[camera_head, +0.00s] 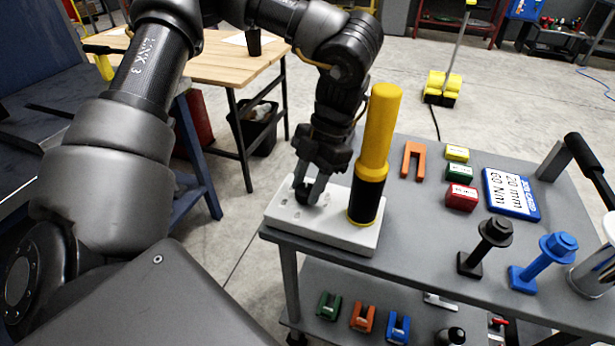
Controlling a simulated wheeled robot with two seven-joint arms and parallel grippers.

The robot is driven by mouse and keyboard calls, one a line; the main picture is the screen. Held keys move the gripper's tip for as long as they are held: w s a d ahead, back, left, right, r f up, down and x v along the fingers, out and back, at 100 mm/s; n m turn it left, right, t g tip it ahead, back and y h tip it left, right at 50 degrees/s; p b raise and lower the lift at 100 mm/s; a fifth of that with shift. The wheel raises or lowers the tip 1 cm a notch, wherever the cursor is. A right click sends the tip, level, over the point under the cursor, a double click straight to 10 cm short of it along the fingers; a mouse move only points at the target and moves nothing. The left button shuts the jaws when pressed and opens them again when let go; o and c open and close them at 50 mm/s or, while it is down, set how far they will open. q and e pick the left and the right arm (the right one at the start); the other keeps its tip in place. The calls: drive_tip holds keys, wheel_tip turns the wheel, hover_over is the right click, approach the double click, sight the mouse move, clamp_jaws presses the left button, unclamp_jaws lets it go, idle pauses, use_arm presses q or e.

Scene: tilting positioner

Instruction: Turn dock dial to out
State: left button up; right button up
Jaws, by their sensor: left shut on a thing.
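The dock is a pale grey-white block (300,228) at the near left corner of the grey cart top. A yellow and black cylindrical tool (378,130) stands upright in its right end. My left gripper (309,196) reaches down over the left part of the dock, left of the tool. Its fingers are closed around a small dark piece low on the dock's top, which looks like the dial. The fingers cover most of it, so its pointer and setting cannot be read. My right gripper is not in view.
On the cart top (415,215) are an orange fork-shaped piece (412,160), small yellow, green and red blocks, a blue sign (511,193), and black (486,246) and blue (543,262) bolt-like pieces. A lower shelf holds small coloured parts. A wooden table (215,62) stands behind.

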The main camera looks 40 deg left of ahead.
use_arm(q)
drive_tip(key=shift+m, duration=0.5)
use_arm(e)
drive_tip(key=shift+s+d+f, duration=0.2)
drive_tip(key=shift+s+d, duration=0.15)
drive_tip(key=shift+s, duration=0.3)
use_arm(q)
drive_tip(key=o, duration=1)
drive_tip(key=shift+r, duration=0.15)
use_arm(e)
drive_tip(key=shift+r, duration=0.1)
